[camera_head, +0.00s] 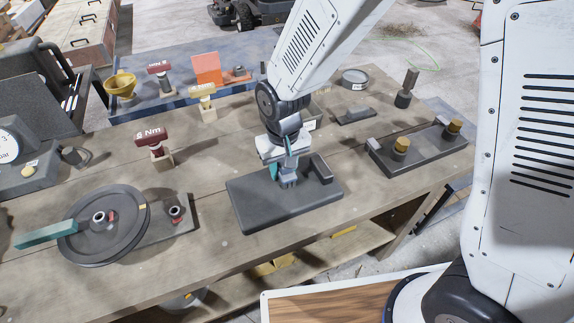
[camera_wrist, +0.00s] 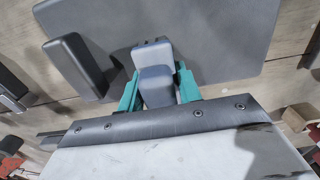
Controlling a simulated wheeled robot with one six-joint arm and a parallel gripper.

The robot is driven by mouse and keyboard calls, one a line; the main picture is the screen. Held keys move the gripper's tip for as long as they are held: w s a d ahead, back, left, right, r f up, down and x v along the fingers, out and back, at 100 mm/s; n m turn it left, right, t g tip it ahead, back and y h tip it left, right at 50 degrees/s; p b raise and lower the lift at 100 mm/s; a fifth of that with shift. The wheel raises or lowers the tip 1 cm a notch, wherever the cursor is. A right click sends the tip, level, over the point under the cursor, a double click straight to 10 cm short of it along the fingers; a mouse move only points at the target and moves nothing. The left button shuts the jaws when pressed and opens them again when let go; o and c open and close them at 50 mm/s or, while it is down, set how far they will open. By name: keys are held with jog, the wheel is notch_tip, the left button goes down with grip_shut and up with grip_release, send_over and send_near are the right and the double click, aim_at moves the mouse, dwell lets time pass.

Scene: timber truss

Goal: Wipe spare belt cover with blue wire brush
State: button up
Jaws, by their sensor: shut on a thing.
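My gripper (camera_head: 284,172) is over the middle of a flat dark grey plate (camera_head: 262,214), which looks like the spare belt cover. Its teal fingers (camera_wrist: 158,88) are shut on a grey-blue block, which looks like the blue wire brush (camera_wrist: 155,74); it also shows below the fingers in the head view (camera_head: 288,182). The brush's lower end is at or very near the plate; I cannot tell whether it touches. The plate fills the upper part of the wrist view (camera_wrist: 235,45). A dark upright block (camera_head: 321,168) stands at the plate's right edge, beside my gripper.
A dark pulley wheel (camera_head: 88,238) with a teal handle lies at the left of the wooden bench. A dark base with yellow-topped posts (camera_head: 420,155) is at the right.

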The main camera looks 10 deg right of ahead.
jog(key=shift+w+d, duration=0.2)
jog(key=shift+d, duration=0.55)
jog(key=shift+w+d, duration=0.2)
jog(key=shift+d, duration=0.5)
jog(key=shift+s+a, duration=0.25)
jog(key=shift+a, duration=0.5)
jog(key=shift+s+a, duration=0.2)
jog(key=shift+a, duration=0.55)
jog(key=shift+r, duration=3)
jog(key=shift+w, duration=0.15)
